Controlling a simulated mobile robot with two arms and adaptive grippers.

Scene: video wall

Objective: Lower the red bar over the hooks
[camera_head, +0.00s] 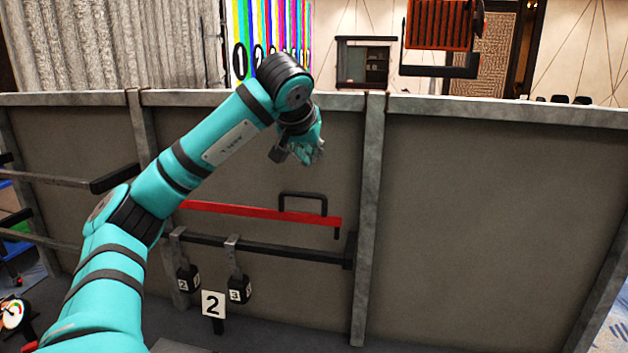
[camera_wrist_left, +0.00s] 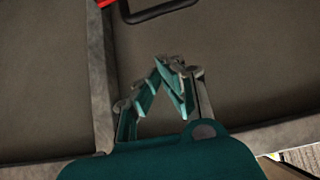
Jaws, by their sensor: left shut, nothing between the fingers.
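The bar's left end is hidden by my arm.
A grey post (camera_head: 369,220) rises right of the bar. Dark rails (camera_head: 112,178) stick out at the left. The panel to the right (camera_head: 500,200) is bare.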

